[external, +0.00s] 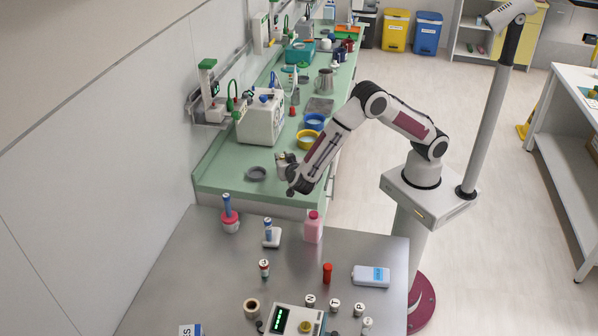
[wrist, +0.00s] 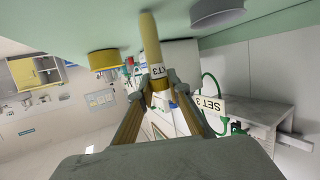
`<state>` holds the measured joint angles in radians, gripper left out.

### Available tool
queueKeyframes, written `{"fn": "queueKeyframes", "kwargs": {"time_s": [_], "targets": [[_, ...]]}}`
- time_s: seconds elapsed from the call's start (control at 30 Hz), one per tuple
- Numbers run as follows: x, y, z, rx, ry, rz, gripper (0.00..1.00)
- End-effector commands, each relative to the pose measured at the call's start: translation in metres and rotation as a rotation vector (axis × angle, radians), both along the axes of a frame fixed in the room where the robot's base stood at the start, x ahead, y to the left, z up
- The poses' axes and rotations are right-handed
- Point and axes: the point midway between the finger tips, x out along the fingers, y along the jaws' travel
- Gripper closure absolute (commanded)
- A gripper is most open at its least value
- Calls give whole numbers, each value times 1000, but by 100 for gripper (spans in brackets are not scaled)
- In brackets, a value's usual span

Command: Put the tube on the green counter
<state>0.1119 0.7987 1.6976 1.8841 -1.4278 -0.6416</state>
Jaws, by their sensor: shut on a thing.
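The green counter (external: 228,180) runs along the wall in the external view; its surface (wrist: 285,18) fills the top of the wrist view, which looks upside down. My gripper (external: 286,163) is over the counter's near end, to the right of a grey dish. In the wrist view my gripper (wrist: 157,78) is shut on a yellowish tube (wrist: 151,40). One end of the tube points toward the counter; I cannot tell whether it touches. The tube is not distinct in the external view.
The grey dish (external: 256,173) lies on the counter left of my gripper. A yellow bowl (external: 308,140), a blue bowl (external: 314,121) and a white machine (external: 262,119) stand farther back. The steel table (external: 190,285) in front holds bottles, vials and a device.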

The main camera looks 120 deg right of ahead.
Motion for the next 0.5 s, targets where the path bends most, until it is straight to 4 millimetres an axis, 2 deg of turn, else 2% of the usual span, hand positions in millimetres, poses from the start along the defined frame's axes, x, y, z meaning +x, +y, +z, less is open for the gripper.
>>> {"fn": "queueKeyframes", "kwargs": {"time_s": [0.13, 0.17, 0.2, 0.23, 0.5], "targets": [[0, 0, -3, 0, 1, 0, 100], [0, 0, -3, 0, 1, 0, 80], [0, 0, -3, 0, 0, 0, 70], [0, 0, -3, 0, 0, 0, 66], [0, 0, -3, 0, 0, 0, 66]]}}
